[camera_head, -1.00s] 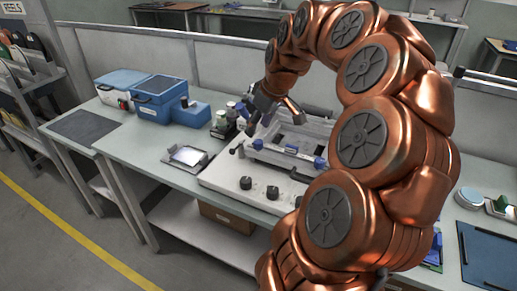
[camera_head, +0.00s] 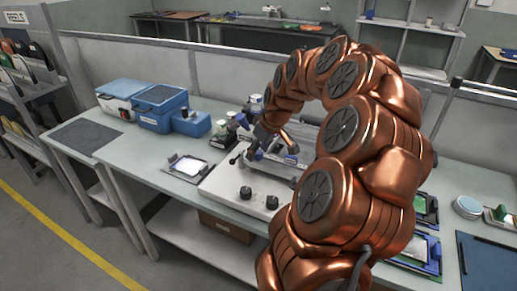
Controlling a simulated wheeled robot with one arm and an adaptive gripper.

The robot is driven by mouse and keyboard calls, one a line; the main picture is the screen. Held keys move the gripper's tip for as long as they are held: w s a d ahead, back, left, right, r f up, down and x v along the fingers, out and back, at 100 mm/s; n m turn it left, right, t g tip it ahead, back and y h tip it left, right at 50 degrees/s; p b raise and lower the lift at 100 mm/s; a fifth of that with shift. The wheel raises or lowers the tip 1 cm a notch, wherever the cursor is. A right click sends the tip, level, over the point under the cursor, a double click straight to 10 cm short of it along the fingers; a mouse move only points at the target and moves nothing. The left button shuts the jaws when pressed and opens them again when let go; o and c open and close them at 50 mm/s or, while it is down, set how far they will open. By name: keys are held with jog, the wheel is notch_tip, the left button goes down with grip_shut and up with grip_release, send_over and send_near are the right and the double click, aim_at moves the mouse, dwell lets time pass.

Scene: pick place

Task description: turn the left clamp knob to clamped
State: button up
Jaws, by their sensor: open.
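A light-coloured fixture base (camera_head: 222,185) sits on the workbench, with a rail and blue parts on top. Two dark knobs stand along its front edge: a left one (camera_head: 245,192) and a right one (camera_head: 272,202). A black ball-ended lever (camera_head: 234,161) sticks out at the fixture's left side. My gripper (camera_head: 258,153) is small in view, open, over the fixture's upper left part, behind and above the front knobs and apart from them. Which part is the left clamp knob I cannot tell for sure. My copper arm hides the fixture's right side.
A small tray with a bright panel (camera_head: 187,166) lies left of the fixture. Blue boxes (camera_head: 160,106) and several small jars (camera_head: 252,107) stand farther back. A dark mat (camera_head: 86,136) lies at the far left. A blue board (camera_head: 488,262) is at the right.

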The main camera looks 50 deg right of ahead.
jog(key=shift+c, duration=0.3)
grip_shut()
jog(key=shift+f+m+b, duration=0.1)
jog(key=shift+m+b, duration=0.3)
jog(key=shift+b, duration=0.2)
jog(key=m+h+b, duration=0.1)
jog(key=m+b, duration=0.1)
jog(key=b, duration=0.1)
jog(key=shift+f+m+h, duration=0.1)
jog(key=shift+m+h, duration=0.2)
jog(key=shift+m, duration=0.1)
jog(key=m+g+h+b, duration=0.1)
jog(key=m+b, duration=0.2)
jog(key=m, duration=0.1)
jog(key=shift+m, duration=0.3)
jog(key=m, duration=0.2)
jog(key=m+g+h+b, duration=0.1)
jog(key=m, duration=0.1)
jog(key=shift+m+g+h, duration=0.3)
jog(key=m+g, duration=0.1)
jog(key=m, duration=0.4)
jog(key=shift+a+g+b, duration=0.1)
jog(key=shift+g+b, duration=0.2)
jog(key=shift+g, duration=0.1)
